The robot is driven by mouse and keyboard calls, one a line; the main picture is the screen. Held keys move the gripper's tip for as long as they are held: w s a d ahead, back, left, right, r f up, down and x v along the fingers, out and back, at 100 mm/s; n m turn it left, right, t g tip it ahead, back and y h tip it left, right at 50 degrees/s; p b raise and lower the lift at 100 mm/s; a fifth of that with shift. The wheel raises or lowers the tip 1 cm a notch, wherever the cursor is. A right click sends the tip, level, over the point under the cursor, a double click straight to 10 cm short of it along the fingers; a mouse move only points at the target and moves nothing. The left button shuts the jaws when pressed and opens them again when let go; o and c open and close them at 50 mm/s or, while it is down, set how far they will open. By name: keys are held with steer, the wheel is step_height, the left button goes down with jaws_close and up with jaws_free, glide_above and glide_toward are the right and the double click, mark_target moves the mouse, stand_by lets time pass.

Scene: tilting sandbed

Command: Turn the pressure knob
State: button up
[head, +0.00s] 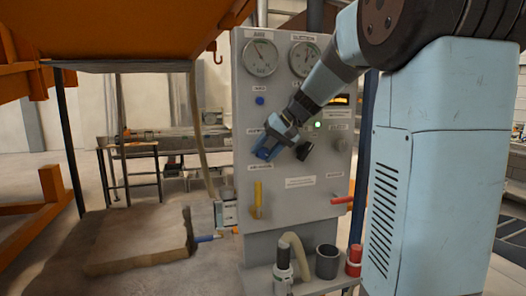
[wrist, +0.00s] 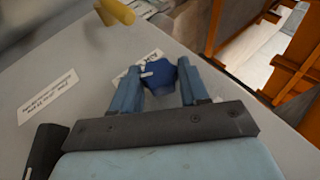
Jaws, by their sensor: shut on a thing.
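The blue knob (wrist: 160,76) sits on the grey control panel (head: 300,215), below the gauges and left of centre. In the wrist view my gripper (wrist: 168,85) has its two blue fingers on either side of this knob, shut on it. A pale pointer mark shows on the knob's face, and a label beside it is partly hidden. In the head view my gripper (head: 268,147) reaches the panel from the upper right and covers most of the knob. Which label names the knob is too small to read.
Two round gauges, the left gauge (head: 260,58) and the right gauge (head: 304,59), top the panel. A black knob (head: 304,150) is just right of my gripper. A yellow lever (head: 257,197) and a red lever (head: 342,201) are lower. A shelf below holds a dark cup (head: 327,262).

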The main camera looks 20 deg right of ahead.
steer(key=y, duration=0.3)
steer(key=m+y, duration=0.1)
steer(key=shift+d+f+t+y, duration=0.3)
stand_by(0.6)
steer(key=o, duration=1)
steer(key=shift+s+d+r, duration=0.1)
steer(key=v, duration=1.3)
steer(key=shift+d, duration=0.4)
steer(key=shift+s, duration=0.1)
steer(key=s+a+f+g+h, duration=0.2)
steer(key=s+a+f+h, duration=0.35)
steer(key=s+a, duration=0.55)
steer(key=s+f+h, duration=0.1)
steer(key=s+f, duration=0.1)
steer(key=s, duration=0.2)
steer(key=s+a+f+n+t+h, duration=0.1)
steer(key=s+f+h, duration=0.1)
steer(key=s+f, duration=0.1)
steer(key=s+f+n+t+h, duration=0.1)
steer(key=s+f+h, duration=0.1)
steer(key=s, duration=0.3)
steer(key=shift+s+a+f+h, duration=0.3)
steer(key=shift+s+f, duration=0.1)
steer(key=shift+f, duration=0.25)
